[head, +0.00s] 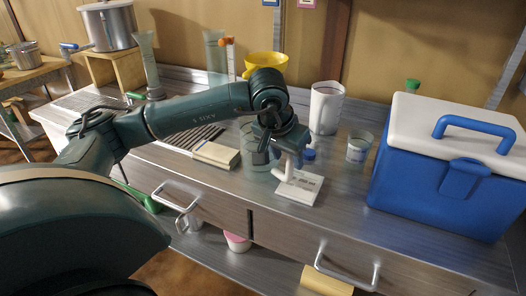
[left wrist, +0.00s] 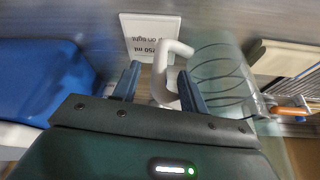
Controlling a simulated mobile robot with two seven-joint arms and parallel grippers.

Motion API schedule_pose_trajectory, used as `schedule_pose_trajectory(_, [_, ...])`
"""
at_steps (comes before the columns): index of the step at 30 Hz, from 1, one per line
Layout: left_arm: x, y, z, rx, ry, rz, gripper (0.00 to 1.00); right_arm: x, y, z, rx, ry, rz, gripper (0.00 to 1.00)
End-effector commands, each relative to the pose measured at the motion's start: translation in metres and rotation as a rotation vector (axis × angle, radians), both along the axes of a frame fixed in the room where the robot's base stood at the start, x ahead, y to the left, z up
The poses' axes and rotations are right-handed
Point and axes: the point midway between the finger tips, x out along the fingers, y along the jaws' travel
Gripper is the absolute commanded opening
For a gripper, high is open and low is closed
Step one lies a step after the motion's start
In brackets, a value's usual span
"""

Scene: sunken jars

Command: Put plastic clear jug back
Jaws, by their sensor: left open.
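A clear ribbed jug (head: 249,158) stands on the metal counter, partly hidden behind my left gripper (head: 273,150). In the left wrist view the clear jug (left wrist: 222,75) is right of the fingers. A white curved handle (left wrist: 163,70) shows beside it, between the open fingers of my left gripper (left wrist: 158,86). It looks like the jug's handle, but I cannot tell if they join. No grip on it shows. A white label card (head: 298,187) lies by the handle; it also shows in the left wrist view (left wrist: 150,37). My right gripper is not in view.
A blue cooler with a white lid (head: 425,185) stands at right. A white cup (head: 326,108), a small clear cup (head: 358,148) and a yellow bowl (head: 266,65) are behind the gripper. A cream block (head: 215,154) lies left of the jug. Drawers with handles are below.

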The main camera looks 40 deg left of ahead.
Motion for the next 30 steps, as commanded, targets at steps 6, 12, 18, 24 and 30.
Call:
schedule_pose_trajectory(6, [0.01, 0.0, -0.022, 0.0, 0.001, 0.001, 0.43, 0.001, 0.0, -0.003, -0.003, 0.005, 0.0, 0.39])
schedule_pose_trajectory(12, [0.01, 0.0, -0.023, 0.0, 0.0, 0.0, 0.43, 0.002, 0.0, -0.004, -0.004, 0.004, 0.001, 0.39])
schedule_pose_trajectory(18, [0.01, 0.0, -0.023, 0.0, 0.0, 0.0, 0.3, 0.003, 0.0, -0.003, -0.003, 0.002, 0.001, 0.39])
schedule_pose_trajectory(24, [0.01, 0.0, -0.023, 0.0, 0.0, 0.0, 0.14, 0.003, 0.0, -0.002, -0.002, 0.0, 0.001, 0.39])
schedule_pose_trajectory(30, [0.01, 0.0, -0.023, 0.0, 0.0, 0.0, 0.0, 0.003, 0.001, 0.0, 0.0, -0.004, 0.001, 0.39])
